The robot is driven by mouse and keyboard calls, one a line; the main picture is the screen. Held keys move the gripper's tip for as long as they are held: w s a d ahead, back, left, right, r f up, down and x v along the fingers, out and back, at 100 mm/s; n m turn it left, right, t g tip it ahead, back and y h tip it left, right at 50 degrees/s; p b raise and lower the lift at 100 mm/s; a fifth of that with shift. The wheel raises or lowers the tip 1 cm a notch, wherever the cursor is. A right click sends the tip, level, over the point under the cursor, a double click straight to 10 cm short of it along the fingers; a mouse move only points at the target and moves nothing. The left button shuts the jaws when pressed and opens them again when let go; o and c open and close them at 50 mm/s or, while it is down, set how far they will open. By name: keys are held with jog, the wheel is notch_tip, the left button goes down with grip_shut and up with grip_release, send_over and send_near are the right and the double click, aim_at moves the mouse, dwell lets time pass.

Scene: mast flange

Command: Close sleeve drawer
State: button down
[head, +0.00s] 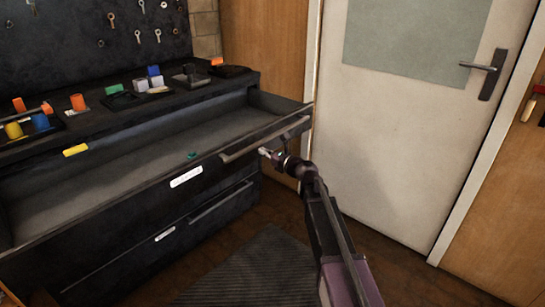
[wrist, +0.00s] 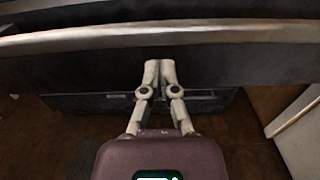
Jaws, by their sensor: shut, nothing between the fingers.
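The sleeve drawer (head: 120,182) is the wide top drawer of the black cabinet, and it stands pulled open in the head view. Its long grey handle (head: 266,139) runs along the right part of its front, and a white label (head: 186,177) is left of it. My gripper (head: 264,151) is shut and empty at the drawer front, close to the handle. In the wrist view my gripper (wrist: 160,64) has its fingertips together at the dark drawer front (wrist: 230,66), below the pale handle bar (wrist: 220,32). Whether the tips touch the front I cannot tell.
Another drawer (head: 165,236) below looks shut. Small coloured blocks and dark trays stand on the cabinet top (head: 215,88), and a yellow tag (head: 75,150) is near its edge. A white door (head: 390,130) is at right. A ribbed mat (head: 255,270) lies on the floor.

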jog(key=shift+x, duration=1.4)
jog(key=shift+a, duration=0.1)
